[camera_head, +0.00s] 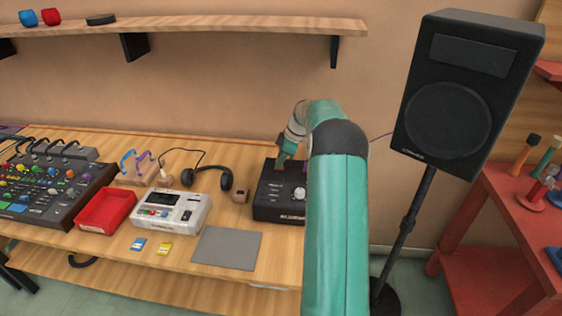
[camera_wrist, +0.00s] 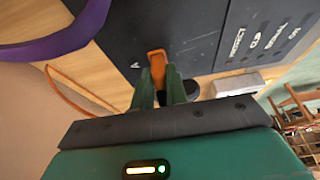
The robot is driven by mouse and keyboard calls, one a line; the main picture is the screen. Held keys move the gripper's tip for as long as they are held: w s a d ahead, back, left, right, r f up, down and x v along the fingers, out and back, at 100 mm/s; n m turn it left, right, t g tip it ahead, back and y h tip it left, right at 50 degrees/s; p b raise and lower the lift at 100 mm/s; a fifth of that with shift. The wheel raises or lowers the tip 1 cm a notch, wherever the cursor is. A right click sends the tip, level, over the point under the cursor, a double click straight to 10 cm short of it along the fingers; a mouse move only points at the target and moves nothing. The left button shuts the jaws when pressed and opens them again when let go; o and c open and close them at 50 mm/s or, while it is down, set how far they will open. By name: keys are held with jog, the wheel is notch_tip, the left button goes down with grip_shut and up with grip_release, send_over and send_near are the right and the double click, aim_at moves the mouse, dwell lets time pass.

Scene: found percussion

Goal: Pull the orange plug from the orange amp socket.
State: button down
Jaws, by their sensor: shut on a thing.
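The amp is a dark box with a knob (camera_head: 268,205) at the right end of the wooden table. Its dark top with white lettering fills much of the wrist view (camera_wrist: 200,28). My gripper (camera_head: 282,160) is over the amp's back left part, and its green fingers (camera_wrist: 160,77) are shut on the orange plug (camera_wrist: 156,57). The plug shows as an orange piece between and just beyond the fingertips, close to the amp. The socket is hidden, so I cannot tell whether the plug is in it. The plug is not clear in the head view.
An orange cable (camera_wrist: 78,90) and a purple band (camera_wrist: 55,40) lie near my gripper in the wrist view. Headphones (camera_head: 226,180), a white device (camera_head: 172,213) and a grey mat (camera_head: 226,249) lie left of the amp. A black speaker (camera_head: 450,120) stands at right.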

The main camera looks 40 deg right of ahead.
jog(key=shift+r, duration=0.6)
jog(key=shift+r, duration=0.2)
jog(key=shift+r, duration=1.5)
